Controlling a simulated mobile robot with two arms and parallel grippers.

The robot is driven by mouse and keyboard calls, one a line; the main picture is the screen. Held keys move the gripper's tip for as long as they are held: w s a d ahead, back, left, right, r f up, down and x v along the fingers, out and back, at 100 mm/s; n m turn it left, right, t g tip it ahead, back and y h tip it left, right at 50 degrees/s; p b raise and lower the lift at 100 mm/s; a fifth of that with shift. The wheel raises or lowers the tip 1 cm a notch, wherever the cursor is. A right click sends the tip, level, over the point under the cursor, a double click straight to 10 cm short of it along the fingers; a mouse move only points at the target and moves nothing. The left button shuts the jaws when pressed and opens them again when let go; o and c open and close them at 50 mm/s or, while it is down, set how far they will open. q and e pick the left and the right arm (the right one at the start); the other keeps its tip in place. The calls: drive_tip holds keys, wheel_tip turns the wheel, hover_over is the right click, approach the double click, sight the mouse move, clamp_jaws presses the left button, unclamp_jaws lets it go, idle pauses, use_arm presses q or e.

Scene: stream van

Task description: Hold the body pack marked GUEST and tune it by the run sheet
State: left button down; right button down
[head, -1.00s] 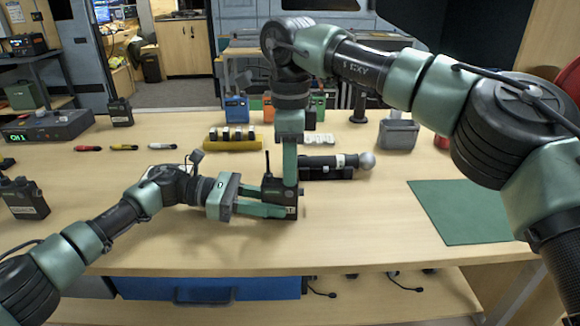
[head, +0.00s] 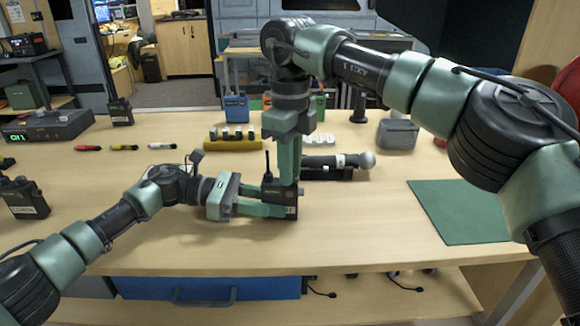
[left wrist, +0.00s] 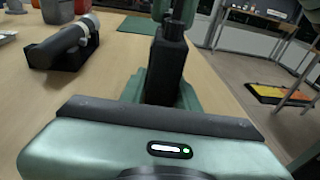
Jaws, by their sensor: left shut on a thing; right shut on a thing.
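A black body pack (head: 290,213) with a short antenna stands upright near the front middle of the table. My left gripper (head: 282,206) is shut on the pack from the left. The left wrist view shows the pack (left wrist: 166,72) upright between the fingers. My right gripper (head: 284,180) points straight down and is shut at the top of the pack. What its tips grip is hidden, probably a small part on the pack's top. I cannot make out a run sheet.
A black microphone (head: 345,161) lies in a cradle just behind the pack. Another body pack (head: 25,197) is at the left edge, and one (head: 119,110) stands farther back. A receiver (head: 50,126) shows green characters. A green mat (head: 460,212) lies bare at right.

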drive_tip(key=c, duration=1.5)
unclamp_jaws()
drive_tip(key=shift+c, duration=0.2)
drive_tip(key=shift+r, duration=3)
use_arm(q)
drive_tip(key=c, duration=0.9)
unclamp_jaws()
drive_tip(key=shift+c, duration=0.2)
